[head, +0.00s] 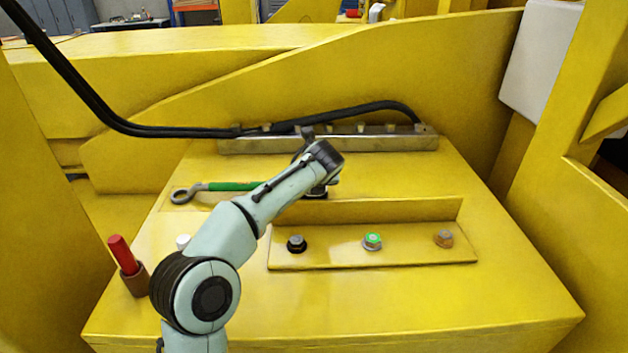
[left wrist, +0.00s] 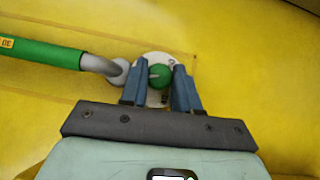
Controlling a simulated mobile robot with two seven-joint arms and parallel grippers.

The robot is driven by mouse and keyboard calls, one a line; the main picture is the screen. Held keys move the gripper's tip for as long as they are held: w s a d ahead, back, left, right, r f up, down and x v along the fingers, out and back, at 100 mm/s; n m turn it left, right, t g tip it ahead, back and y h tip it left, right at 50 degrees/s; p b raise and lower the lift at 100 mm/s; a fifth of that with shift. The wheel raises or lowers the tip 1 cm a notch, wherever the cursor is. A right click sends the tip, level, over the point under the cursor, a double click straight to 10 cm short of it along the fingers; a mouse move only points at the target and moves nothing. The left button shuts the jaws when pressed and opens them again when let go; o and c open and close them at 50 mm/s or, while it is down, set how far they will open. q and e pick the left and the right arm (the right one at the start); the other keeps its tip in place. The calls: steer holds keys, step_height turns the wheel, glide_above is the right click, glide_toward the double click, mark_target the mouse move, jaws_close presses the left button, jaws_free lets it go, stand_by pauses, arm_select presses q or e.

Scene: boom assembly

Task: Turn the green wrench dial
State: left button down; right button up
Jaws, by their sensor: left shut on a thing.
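The green dial (left wrist: 160,77) is a round knob with a light pointer mark on a pale round plate (left wrist: 155,57), seen in the left wrist view. My left gripper (left wrist: 159,70) has its two blue fingers on either side of the dial, shut on it. A wrench with a green handle (head: 234,186) lies on the yellow surface to the left in the head view. It also shows in the left wrist view (left wrist: 45,53), its grey end beside the dial plate. In the head view my left arm hides the dial. My right gripper is not in view.
A yellow bracket (head: 385,255) holds a black bolt (head: 296,243), a green-topped bolt (head: 372,241) and a brown bolt (head: 444,238). A red-handled tool (head: 122,254) stands in a brown holder at left. Black hoses (head: 150,131) run to a metal bar (head: 350,144) behind.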

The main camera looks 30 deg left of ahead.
arm_select(q)
steer(key=n, duration=0.1)
steer(key=n+g+y, duration=0.2)
steer(key=shift+w+d+n, duration=0.2)
steer(key=shift+d+n, duration=0.05)
steer(key=shift+n, duration=0.05)
steer(key=shift+w+n+g+y, duration=0.1)
steer(key=shift+n+g+y, duration=0.5)
steer(key=shift+n+g, duration=0.75)
steer(key=shift+n, duration=0.65)
steer(key=c, duration=0.8)
jaws_free()
steer(key=shift+r, duration=0.1)
